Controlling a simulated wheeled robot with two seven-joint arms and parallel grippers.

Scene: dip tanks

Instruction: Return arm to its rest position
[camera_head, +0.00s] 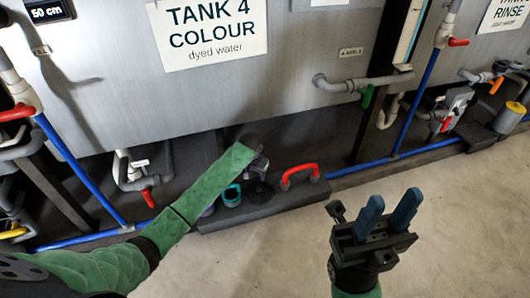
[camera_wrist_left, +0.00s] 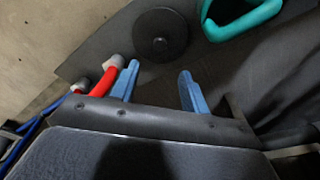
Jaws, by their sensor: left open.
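My left arm in its green sleeve (camera_head: 205,185) reaches from the lower left toward the tank fronts in the head view; its gripper is mostly hidden there. In the left wrist view my left gripper (camera_wrist_left: 157,80) shows two blue fingers spread apart with nothing between them. A red handle (camera_wrist_left: 108,80) lies beside the left finger; whether they touch I cannot tell. My right gripper (camera_head: 391,203) is at the lower right of the head view, over bare floor, its blue fingers apart and empty.
A dark tray (camera_head: 240,215) on the floor carries a red handle (camera_head: 298,173), a teal container (camera_head: 232,194) and a black disc, also in the left wrist view (camera_wrist_left: 160,35). Tank 4 (camera_head: 300,75), pipes and valves stand behind. Floor (camera_head: 270,270) is clear in front.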

